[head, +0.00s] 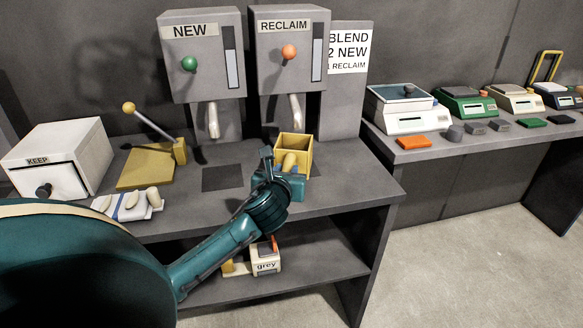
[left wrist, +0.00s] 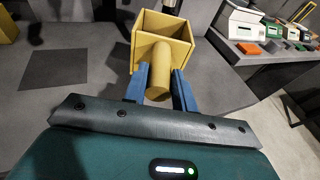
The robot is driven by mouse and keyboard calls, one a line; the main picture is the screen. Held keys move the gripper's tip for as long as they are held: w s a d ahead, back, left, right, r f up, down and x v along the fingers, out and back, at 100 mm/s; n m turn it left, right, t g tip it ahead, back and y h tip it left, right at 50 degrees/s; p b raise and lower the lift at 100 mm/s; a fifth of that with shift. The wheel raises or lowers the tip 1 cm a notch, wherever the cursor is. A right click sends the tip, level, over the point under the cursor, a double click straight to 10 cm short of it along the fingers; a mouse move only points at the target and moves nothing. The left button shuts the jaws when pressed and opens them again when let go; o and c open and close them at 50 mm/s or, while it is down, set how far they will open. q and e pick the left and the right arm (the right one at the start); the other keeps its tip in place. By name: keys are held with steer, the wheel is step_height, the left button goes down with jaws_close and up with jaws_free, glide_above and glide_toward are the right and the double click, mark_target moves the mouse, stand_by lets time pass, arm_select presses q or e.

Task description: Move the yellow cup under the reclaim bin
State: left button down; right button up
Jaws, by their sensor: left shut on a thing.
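The yellow cup (head: 305,158) is a square, open-topped box with a thick rounded handle. It is upright at the bench, in front of and below the spout of the reclaim bin (head: 285,72). The left wrist view shows the cup (left wrist: 178,55) close up, its opening facing up, with the spout just beyond its far rim. My left gripper (left wrist: 160,82) is shut on the cup's handle, a blue finger on each side. In the head view my left gripper (head: 285,172) hides the cup's lower front. I cannot tell whether the cup touches the bench. My right gripper is out of view.
The new bin (head: 202,70) stands left of the reclaim bin, above a dark square (head: 222,177) on the bench. A lever press (head: 150,165), a white KEEP box (head: 62,158) and a tray of pale pieces (head: 130,206) are further left. Scales (head: 400,112) stand on the right bench.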

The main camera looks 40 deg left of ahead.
mark_target(289, 160)
arm_select(q)
steer(key=x, duration=0.3)
steer(key=r+x, duration=0.1)
steer(key=x, duration=0.2)
steer(key=shift+w+r, duration=0.2)
steer(key=shift+r, duration=0.05)
steer(key=shift+f, duration=1.9)
steer(key=c, duration=1.1)
jaws_free()
steer(key=shift+c, duration=0.2)
